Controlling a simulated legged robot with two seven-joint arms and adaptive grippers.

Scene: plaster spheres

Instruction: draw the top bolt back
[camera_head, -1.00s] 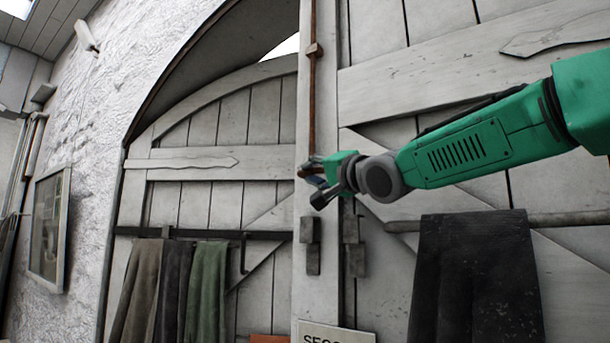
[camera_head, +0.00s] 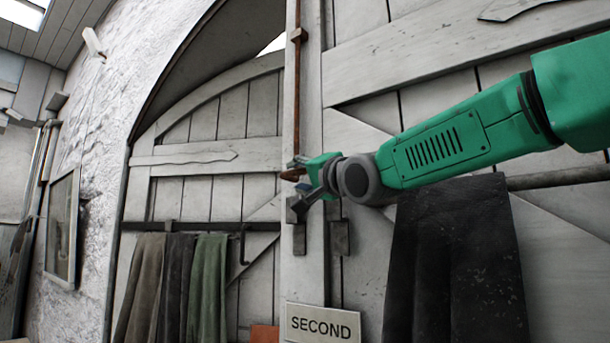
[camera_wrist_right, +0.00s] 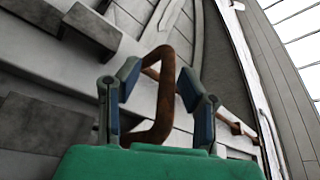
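The top bolt (camera_head: 297,100) is a long, thin rusty rod. It stands upright on the edge of the right-hand door leaf. Its rusty bent handle (camera_head: 291,174) sticks out at the lower end. In the right wrist view the handle (camera_wrist_right: 163,95) shows as an angular loop. My right gripper (camera_head: 299,184) is at the handle, fingers spread. In the wrist view the right gripper's blue-padded fingers (camera_wrist_right: 161,98) stand on both sides of the handle, with gaps visible. My left gripper is not in view.
A guide (camera_head: 299,35) holds the rod higher up. Metal blocks (camera_head: 298,238) sit below the handle. A dark cloth (camera_head: 455,260) hangs on a rail below my right arm. A sign reading SECOND (camera_head: 322,323) is low on the door. More cloths (camera_head: 170,285) hang at left.

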